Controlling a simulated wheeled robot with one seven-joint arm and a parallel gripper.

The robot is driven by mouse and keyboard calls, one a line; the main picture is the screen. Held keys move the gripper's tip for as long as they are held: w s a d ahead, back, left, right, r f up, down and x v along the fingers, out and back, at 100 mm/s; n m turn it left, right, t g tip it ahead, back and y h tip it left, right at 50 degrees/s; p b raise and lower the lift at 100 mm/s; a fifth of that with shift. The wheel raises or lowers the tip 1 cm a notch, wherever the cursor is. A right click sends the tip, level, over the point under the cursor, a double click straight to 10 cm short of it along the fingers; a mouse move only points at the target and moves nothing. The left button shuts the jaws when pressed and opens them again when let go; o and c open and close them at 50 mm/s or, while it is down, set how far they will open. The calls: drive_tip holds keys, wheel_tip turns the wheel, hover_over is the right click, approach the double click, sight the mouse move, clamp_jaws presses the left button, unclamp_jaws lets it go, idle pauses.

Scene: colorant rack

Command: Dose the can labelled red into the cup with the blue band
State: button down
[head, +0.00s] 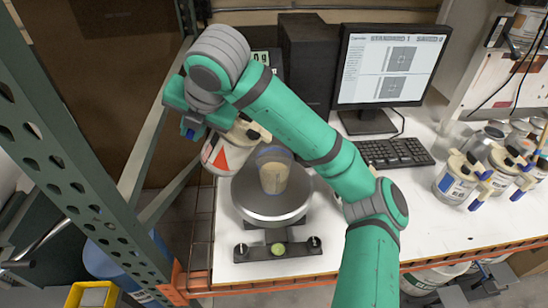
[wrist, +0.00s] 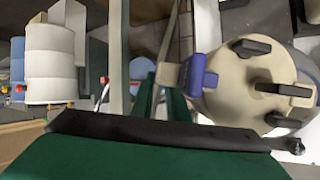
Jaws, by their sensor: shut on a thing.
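My gripper (head: 197,124) is shut on a white can (head: 226,153) with a red mark on its label; the label's words are too small to read. The can is tilted, held off the table at the upper left of the cup. In the wrist view, its beige lid (wrist: 232,88) with black knobs shows at the right, and my gripper (wrist: 165,98) is at its blue grip piece (wrist: 197,76). A translucent cup with a blue band (head: 273,176) stands upright on the round scale pan (head: 256,210), with pale beige content inside. No stream is visible between can and cup.
Several similar cans (head: 458,182) stand on the right of the white table (head: 340,245). A monitor (head: 392,66) and keyboard (head: 396,152) are at the back. A green perforated rack post (head: 70,160) rises at the left, close to my gripper.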

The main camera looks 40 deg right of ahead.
drive_tip(key=shift+t+y, duration=0.6)
drive_tip(key=shift+s+d+r, duration=0.25)
drive_tip(key=shift+r, duration=0.4)
drive_tip(key=shift+s+d+r, duration=0.2)
drive_tip(key=shift+d+r, duration=0.05)
drive_tip(key=shift+r, duration=0.35)
drive_tip(key=shift+s+d+r, duration=0.25)
drive_tip(key=shift+r, duration=0.4)
drive_tip(key=shift+d+r, duration=0.1)
idle(0.6)
drive_tip(key=shift+s+p, duration=0.1)
drive_tip(key=shift+p, duration=0.7)
idle(4.0)
